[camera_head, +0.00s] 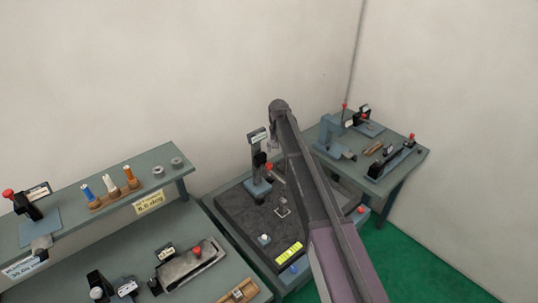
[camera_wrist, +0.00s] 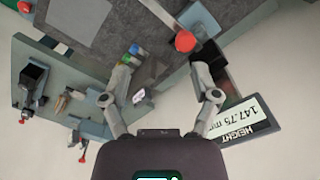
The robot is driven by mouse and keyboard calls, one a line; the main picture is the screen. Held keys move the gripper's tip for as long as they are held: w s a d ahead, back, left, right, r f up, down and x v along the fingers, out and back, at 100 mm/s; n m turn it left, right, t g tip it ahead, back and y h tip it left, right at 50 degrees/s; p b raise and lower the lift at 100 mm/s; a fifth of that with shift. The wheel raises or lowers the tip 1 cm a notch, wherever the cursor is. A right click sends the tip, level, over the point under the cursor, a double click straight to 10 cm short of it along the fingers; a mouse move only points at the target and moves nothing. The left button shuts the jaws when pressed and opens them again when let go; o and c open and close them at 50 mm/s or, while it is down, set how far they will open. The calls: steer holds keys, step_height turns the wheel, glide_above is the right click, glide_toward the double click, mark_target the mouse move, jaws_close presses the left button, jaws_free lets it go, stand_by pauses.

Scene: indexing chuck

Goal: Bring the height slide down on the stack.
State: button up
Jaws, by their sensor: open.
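The height gauge (camera_head: 256,180) stands upright on the dark plate, with a black slide (camera_head: 259,159) and red knob (camera_head: 268,167) on its post. In the wrist view the red knob (camera_wrist: 184,40) lies beyond the fingertips, nearer the right finger, beside the black slide (camera_wrist: 207,58). The gauge's display (camera_wrist: 238,121) reads 147.75 mm, HEIGHT. My gripper (camera_wrist: 165,68) is open and empty; its fingers are apart from the knob in the picture. In the head view my arm hides most of it. I cannot clearly make out the stack; small green and blue pieces (camera_wrist: 136,52) show near the left fingertip.
The dark plate (camera_head: 240,215) carries a white knob (camera_head: 263,239) and a yellow label (camera_head: 288,253). A side table (camera_head: 340,165) with fixtures stands at right, behind my arm. Walls close off the back.

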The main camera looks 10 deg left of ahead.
mark_target(269, 164)
steer(key=w+a+r+p, duration=0.1)
steer(key=a, duration=0.1)
steer(key=w+a+r+p, duration=0.1)
steer(key=w+a+r, duration=0.1)
steer(key=shift+r, duration=0.15)
steer(key=shift+f, duration=0.2)
step_height(269, 164, down, 13)
steer(key=b, duration=1.3)
steer(key=shift+f+b, duration=0.2)
steer(key=shift+b, duration=0.1)
stand_by(0.3)
steer(key=c, duration=0.8)
